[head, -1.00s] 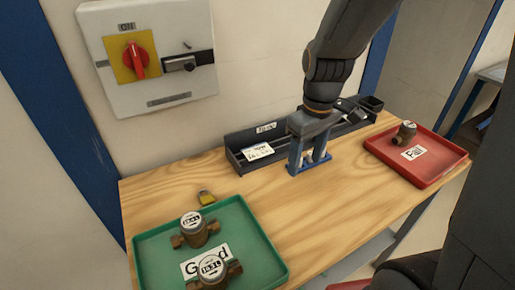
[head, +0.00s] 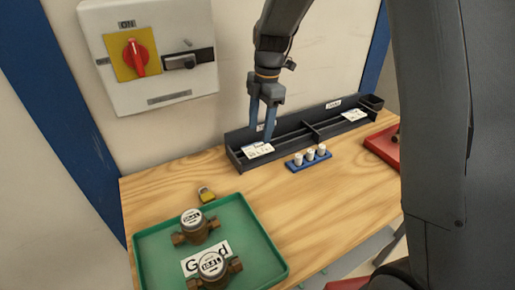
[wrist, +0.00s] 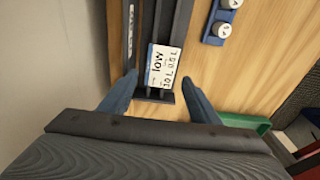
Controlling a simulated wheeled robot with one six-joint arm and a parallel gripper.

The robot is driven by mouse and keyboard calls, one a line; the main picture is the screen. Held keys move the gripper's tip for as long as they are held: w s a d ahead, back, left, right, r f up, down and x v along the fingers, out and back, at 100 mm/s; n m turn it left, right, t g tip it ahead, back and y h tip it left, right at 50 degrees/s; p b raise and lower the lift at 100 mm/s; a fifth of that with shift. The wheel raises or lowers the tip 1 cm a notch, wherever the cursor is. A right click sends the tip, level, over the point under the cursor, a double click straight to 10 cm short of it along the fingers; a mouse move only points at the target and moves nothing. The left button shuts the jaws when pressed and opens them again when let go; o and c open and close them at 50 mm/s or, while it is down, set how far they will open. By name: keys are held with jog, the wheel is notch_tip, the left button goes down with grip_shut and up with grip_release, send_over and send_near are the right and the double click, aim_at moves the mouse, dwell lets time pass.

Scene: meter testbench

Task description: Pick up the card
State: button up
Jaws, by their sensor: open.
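A white card (head: 258,151) with a blue edge and printed text lies in the left part of the dark rack on the table. In the wrist view the card (wrist: 162,66) reads "low" and shows between my two fingers. My gripper (head: 260,132) is open and empty, pointing down just above the card. One blue finger hangs at each side of it, and I see no contact. A second white card (head: 354,116) lies in the right part of the rack.
The dark rack (head: 312,132) runs along the wall. A blue holder with white-capped pieces (head: 308,157) stands in front of it. A red tray (head: 381,143) is at right, partly hidden by my arm.

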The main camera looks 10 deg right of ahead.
aim_at(258, 148)
jog(key=shift+s+a+f+p, duration=0.15)
jog(key=shift+f+p, duration=0.35)
jog(key=shift+f, duration=0.8)
jog(key=shift+s+a+f+p, duration=0.1)
jog(key=shift+f+p, duration=0.35)
jog(key=shift+f, duration=0.8)
jog(key=shift+w, duration=0.1)
jog(key=c, duration=0.8)
